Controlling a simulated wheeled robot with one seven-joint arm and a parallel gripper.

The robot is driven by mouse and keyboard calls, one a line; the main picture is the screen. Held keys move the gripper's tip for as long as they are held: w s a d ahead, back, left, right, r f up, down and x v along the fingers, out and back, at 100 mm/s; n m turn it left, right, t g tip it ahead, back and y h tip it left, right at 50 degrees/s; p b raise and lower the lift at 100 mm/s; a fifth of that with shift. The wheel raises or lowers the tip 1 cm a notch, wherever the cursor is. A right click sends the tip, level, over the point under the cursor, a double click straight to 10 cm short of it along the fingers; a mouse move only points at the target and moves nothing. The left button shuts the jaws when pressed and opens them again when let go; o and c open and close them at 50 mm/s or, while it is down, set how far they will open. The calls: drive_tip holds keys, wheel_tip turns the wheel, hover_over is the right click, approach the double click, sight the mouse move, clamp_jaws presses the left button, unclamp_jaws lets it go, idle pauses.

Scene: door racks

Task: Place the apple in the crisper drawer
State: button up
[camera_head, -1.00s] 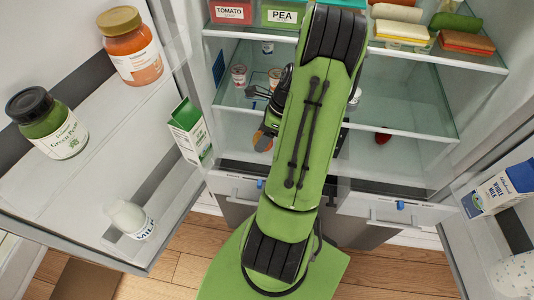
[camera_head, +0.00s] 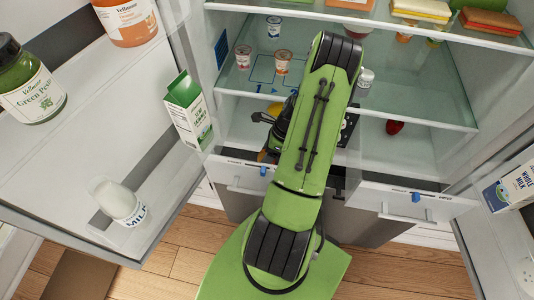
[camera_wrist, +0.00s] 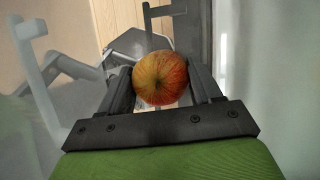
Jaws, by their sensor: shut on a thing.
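The red-and-yellow apple (camera_wrist: 160,78) shows between the two dark fingers of my gripper (camera_wrist: 158,90) in the wrist view. My gripper is shut on it. In the head view my green arm hides most of the gripper and apple; only a small orange patch shows left of the arm, low in the fridge. Two drawer fronts stand at the fridge's bottom: a left one (camera_head: 235,179) and a right one (camera_head: 388,202), each with a blue slider. My arm covers the space between them, and how far each is open is unclear.
A glass shelf (camera_head: 425,103) holds small cups (camera_head: 283,62) and a jar. A red item (camera_head: 395,127) lies below it. Open doors flank the fridge, with a green carton (camera_head: 190,110), milk bottle (camera_head: 118,203) and green jar (camera_head: 32,85) left, and a milk carton (camera_head: 512,188) right.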

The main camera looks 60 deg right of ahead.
drive_tip(key=o, duration=1.1)
drive_tip(key=p+v, duration=0.1)
drive_tip(key=v, duration=1.1)
